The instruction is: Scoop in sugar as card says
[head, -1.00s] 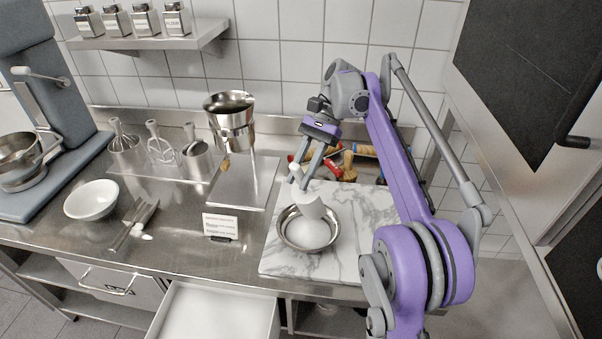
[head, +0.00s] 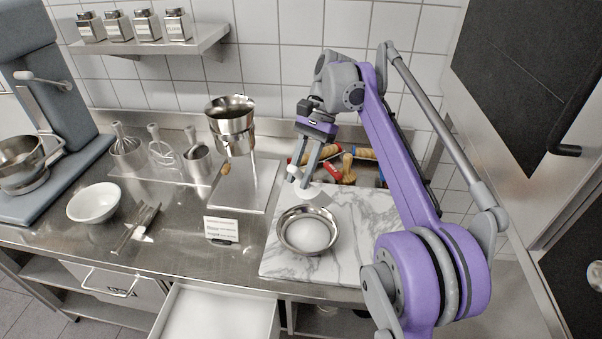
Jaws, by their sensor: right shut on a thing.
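My right gripper (head: 298,180) is shut on a white scoop-like tool (head: 317,197). A pale knob of its handle shows at the fingers, and its broad white part hangs just behind the bowl, hard to tell from the marble. A steel bowl (head: 283,238) stands on the marble slab and holds a smooth white mound (head: 308,235), which looks like sugar. A printed card (head: 221,228) stands on the counter left of the slab; its text is too small to read. My left gripper is not in view.
The marble slab (head: 350,262) is clear around the bowl. A white bowl (head: 95,203) and metal utensils (head: 138,224) lie left. An open drawer (head: 205,312) juts out in front.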

